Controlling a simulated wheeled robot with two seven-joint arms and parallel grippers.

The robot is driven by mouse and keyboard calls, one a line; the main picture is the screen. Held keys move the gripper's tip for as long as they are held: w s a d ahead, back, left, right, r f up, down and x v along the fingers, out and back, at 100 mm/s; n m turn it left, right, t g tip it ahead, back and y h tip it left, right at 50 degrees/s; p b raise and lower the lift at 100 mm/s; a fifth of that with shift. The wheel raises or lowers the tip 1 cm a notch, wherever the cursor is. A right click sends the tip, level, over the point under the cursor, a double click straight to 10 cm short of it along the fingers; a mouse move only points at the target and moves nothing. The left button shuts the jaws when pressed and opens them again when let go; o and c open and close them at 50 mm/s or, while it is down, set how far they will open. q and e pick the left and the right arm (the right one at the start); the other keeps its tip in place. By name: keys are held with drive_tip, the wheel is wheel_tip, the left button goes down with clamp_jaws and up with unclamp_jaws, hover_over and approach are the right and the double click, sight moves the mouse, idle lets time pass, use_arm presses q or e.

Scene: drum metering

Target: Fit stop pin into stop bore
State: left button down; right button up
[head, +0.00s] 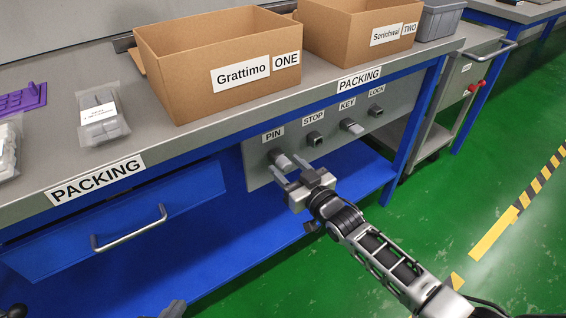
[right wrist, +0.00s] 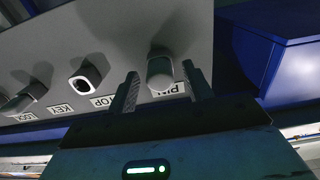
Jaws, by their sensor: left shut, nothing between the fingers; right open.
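The stop pin (head: 277,157) is a grey rounded peg sticking out of the grey panel by the PIN label. In the right wrist view the pin (right wrist: 160,74) stands between my right fingers. My right gripper (head: 284,163) is open, one finger on each side of the pin; contact cannot be told. The stop bore (head: 315,139), a square grey socket by the STOP label, has a dark opening, also seen in the right wrist view (right wrist: 86,76). My left gripper (head: 172,309) shows only partly at the bottom edge, shut and empty, away from the panel.
The panel (head: 260,178) hangs below the bench edge and also carries a KEY fitting (head: 351,127) and a LOCK fitting (head: 376,112). A blue drawer (head: 130,220) is to the left. Cardboard boxes (head: 195,85) stand on the bench.

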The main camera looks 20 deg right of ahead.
idle(1.2)
clamp_jaws()
drive_tip(key=p+v, duration=0.4)
drive_tip(key=v, duration=0.2)
idle(1.0)
idle(0.4)
drive_tip(key=shift+p+v, duration=1.15)
drive_tip(key=shift+v, duration=0.9)
drive_tip(key=shift+a+r, duration=0.1)
